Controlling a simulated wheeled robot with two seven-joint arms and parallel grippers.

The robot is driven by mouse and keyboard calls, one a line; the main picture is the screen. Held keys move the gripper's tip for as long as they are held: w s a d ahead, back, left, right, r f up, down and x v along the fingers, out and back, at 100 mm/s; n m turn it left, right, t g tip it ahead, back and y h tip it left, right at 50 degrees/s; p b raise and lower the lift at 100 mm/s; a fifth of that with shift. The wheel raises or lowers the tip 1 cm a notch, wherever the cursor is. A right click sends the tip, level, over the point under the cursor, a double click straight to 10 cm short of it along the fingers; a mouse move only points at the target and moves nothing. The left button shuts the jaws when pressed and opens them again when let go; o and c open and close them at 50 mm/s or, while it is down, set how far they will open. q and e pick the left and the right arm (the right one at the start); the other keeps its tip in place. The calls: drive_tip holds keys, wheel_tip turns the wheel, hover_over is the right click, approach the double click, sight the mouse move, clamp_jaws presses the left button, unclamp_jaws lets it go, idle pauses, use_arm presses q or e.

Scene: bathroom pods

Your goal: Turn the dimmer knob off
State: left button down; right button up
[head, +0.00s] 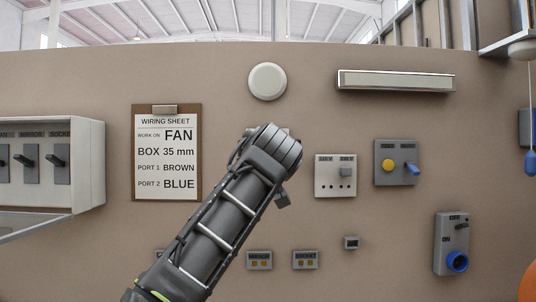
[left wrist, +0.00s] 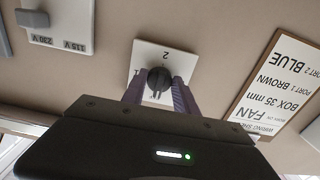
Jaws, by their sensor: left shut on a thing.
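The dimmer knob (left wrist: 159,76) is round and black, on a white wall plate (left wrist: 146,52) with a "2" that reads upside down in the left wrist view. My left gripper (left wrist: 158,88) has its two purple fingers on either side of the knob and is shut on it. The knob's pointer and the plate's other marks are partly hidden, so its setting cannot be read. In the head view my left arm covers the knob, the plate and the gripper's fingers. My right gripper is not in view.
A wiring sheet clipboard (head: 167,130) hangs left of my arm. A 115/230 V switch plate (head: 335,175), a grey box with yellow button and blue lever (head: 396,162), and an ON/OFF box with blue knob (head: 452,243) are to the right. An open breaker box (head: 85,165) juts out at left.

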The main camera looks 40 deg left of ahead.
use_arm(q)
drive_tip(key=c, duration=1)
unclamp_jaws()
drive_tip(key=shift+o, duration=0.2)
drive_tip(key=b+v, duration=0.1)
drive_tip(key=v, duration=0.6)
drive_tip(key=shift+s+d+b, duration=0.3)
drive_tip(key=shift+b, duration=0.05)
